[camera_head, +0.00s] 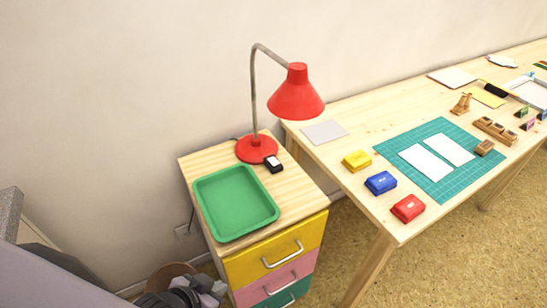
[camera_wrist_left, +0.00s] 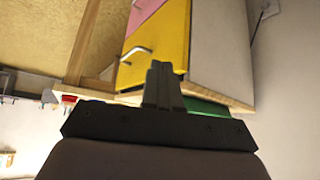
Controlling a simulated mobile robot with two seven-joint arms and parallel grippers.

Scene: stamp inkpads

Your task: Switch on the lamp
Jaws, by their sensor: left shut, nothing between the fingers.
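The red desk lamp (camera_head: 296,95) stands at the back of the drawer cabinet's wooden top, with its shade bent to the right on a grey gooseneck. Its round red base (camera_head: 257,150) rests on the top. A small black switch box with a white rocker (camera_head: 273,163) lies just in front of the base. My left gripper (camera_head: 214,288) is low at the bottom left, below the cabinet top and well away from the switch. In the left wrist view its fingers (camera_wrist_left: 163,85) are shut and empty, and the lamp is not visible. My right gripper is not in view.
A green tray (camera_head: 203,223) fills the cabinet top's front left. Yellow (camera_head: 268,245), pink and teal drawers with handles face front. The table at right holds yellow, blue and red inkpads (camera_head: 408,208) and a green mat (camera_head: 462,193). A round bin (camera_head: 160,273) is partly hidden behind my gripper.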

